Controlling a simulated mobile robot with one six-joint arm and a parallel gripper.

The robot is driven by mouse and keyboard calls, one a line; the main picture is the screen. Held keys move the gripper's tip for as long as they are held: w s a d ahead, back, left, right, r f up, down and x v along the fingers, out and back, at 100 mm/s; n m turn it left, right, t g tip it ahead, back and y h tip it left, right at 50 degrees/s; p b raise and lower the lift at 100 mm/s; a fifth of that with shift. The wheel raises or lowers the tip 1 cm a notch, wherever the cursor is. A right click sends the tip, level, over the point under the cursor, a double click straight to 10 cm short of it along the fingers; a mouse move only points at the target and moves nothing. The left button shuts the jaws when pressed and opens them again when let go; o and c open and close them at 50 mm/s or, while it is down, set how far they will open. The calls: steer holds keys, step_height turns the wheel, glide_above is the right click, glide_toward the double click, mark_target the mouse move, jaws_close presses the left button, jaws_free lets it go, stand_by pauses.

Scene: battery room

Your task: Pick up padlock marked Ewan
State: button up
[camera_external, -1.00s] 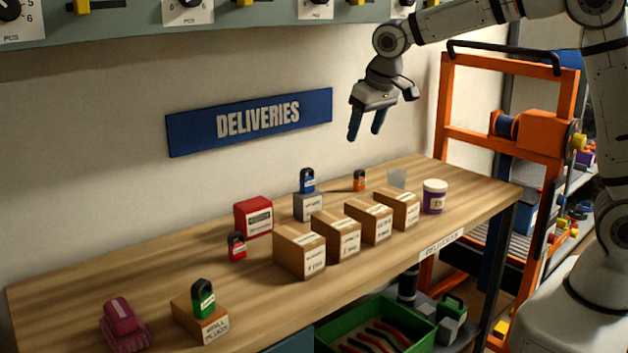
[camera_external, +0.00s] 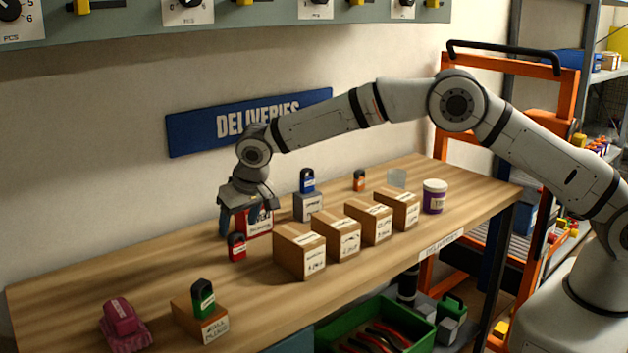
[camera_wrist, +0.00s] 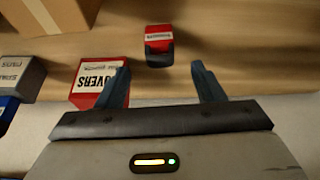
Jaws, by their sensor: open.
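Several padlocks stand on the bench, and I cannot read a name on any of them, so I cannot tell which is marked Ewan. A red padlock (camera_external: 237,247) with a dark shackle stands upright on the wood; in the wrist view it (camera_wrist: 159,46) lies just beyond the gap between my fingertips. My gripper (camera_external: 241,224) is open and empty, above and slightly behind it, fingers pointing down. A blue padlock (camera_external: 308,183) stands on a grey block (camera_external: 308,207), a green padlock (camera_external: 203,299) on a low wooden block (camera_external: 212,326), and an orange padlock (camera_external: 359,181) farther back.
A red box (camera_external: 262,224) labelled "COVERS" (camera_wrist: 92,88) stands close behind my gripper. Several cardboard boxes (camera_external: 291,248) stand in a row to the right, with a purple-and-white jar (camera_external: 434,197) beyond. A magenta object (camera_external: 122,322) lies front left.

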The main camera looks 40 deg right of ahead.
mark_target(236, 234)
steer(key=p+x, duration=0.2)
steer(key=x, duration=0.3)
steer(key=shift+s+f, duration=0.1)
steer(key=shift+f, duration=0.1)
steer(key=shift+c, duration=0.5)
